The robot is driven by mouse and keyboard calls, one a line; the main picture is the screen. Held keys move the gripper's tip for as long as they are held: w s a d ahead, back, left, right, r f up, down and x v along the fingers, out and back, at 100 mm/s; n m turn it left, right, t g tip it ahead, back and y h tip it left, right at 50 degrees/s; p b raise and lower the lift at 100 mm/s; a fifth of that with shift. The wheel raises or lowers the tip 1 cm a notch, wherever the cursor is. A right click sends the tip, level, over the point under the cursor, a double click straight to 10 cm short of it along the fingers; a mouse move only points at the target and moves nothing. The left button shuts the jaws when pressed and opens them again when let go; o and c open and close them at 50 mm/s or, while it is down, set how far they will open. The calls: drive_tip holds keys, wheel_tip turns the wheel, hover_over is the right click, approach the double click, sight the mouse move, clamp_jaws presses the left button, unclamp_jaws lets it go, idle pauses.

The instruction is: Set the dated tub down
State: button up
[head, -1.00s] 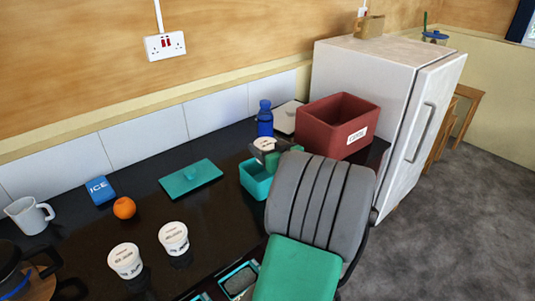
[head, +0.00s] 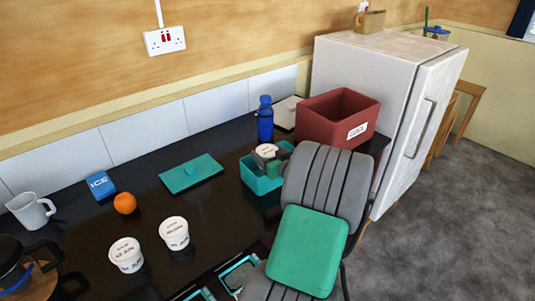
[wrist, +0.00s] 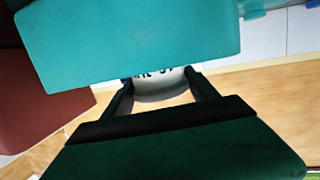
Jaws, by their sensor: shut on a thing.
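My gripper (wrist: 163,97) is shut on a white tub (wrist: 160,88) with dark lettering, in the wrist view. In the head view the held tub's pale lid (head: 265,151) shows at the teal open box (head: 254,182), with my gripper (head: 272,162) beside it. The tub looks to be at or just inside the box's opening; whether it touches the bottom is hidden. The box's teal wall (wrist: 140,45) covers part of the tub in the wrist view. Two similar lettered white tubs, one on the left (head: 126,256) and one on the right (head: 174,234), stand upright on the dark counter.
A red-brown crate (head: 335,118) and blue bottle (head: 265,122) stand behind the box. A teal lid (head: 191,174) lies flat to its left. An orange (head: 125,203), blue ice pack (head: 101,185) and mug (head: 30,211) are farther left. Counter between lid and tubs is clear.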

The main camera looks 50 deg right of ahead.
drive_tip(key=shift+f, duration=0.2)
drive_tip(key=o, duration=1.6)
drive_tip(key=shift+r, duration=0.15)
drive_tip(key=shift+r+p, duration=0.35)
drive_tip(key=shift+p, duration=0.05)
drive_tip(key=shift+r+p, duration=0.65)
drive_tip(key=shift+p, duration=0.25)
drive_tip(key=shift+s+a+f+b, duration=0.1)
drive_tip(key=shift+s+f+b, duration=0.15)
drive_tip(key=shift+s+b, duration=0.3)
drive_tip(key=shift+s+a+f+b, duration=0.1)
drive_tip(key=shift+s+f+b, duration=0.1)
drive_tip(key=shift+s+b, duration=0.3)
drive_tip(key=b+v, duration=0.1)
drive_tip(key=v, duration=0.9)
drive_tip(key=shift+r, duration=0.2)
drive_tip(key=shift+w+a, duration=0.1)
